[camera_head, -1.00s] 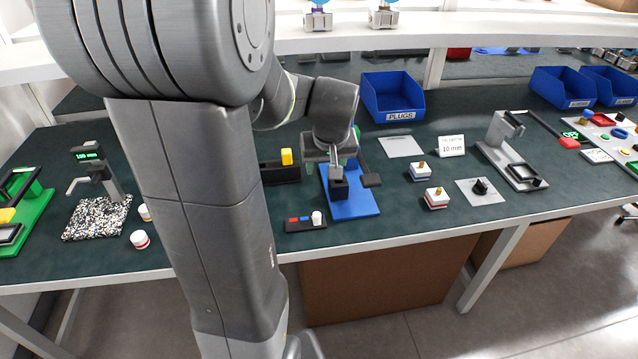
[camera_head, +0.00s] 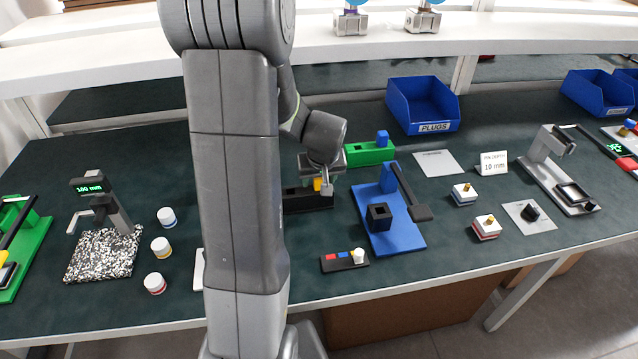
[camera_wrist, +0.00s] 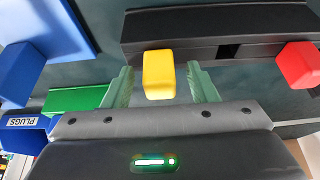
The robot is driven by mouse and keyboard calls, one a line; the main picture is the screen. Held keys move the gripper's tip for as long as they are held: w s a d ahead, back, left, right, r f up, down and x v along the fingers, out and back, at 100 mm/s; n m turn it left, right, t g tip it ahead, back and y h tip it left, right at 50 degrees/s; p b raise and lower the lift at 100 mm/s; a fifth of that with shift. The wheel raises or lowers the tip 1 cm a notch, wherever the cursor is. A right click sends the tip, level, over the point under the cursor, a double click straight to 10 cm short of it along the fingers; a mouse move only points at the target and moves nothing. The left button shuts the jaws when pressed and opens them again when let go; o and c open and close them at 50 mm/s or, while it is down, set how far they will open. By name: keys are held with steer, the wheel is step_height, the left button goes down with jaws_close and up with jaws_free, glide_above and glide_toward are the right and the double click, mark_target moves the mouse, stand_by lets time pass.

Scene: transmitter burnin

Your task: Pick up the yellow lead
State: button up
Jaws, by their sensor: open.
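The yellow lead (camera_wrist: 158,75) shows as a yellow block at the edge of a long black holder (camera_wrist: 190,28) in the wrist view. In the head view the yellow lead (camera_head: 318,185) is partly hidden by my gripper, above the black holder (camera_head: 305,202). My gripper (camera_wrist: 161,84) is open, with one pale green finger on each side of the yellow lead and small gaps between. I cannot tell whether the fingers are low enough to be around it.
A red block (camera_wrist: 300,64) sits at the same holder, right in the wrist view. A green holder (camera_head: 362,153) with a blue block (camera_head: 382,137) stands behind. The blue fixture (camera_head: 400,228) stands to the right. The blue PLUGS bin (camera_head: 424,103) is farther back.

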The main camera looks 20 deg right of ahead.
steer(key=shift+c, duration=0.2)
steer(key=c, duration=1)
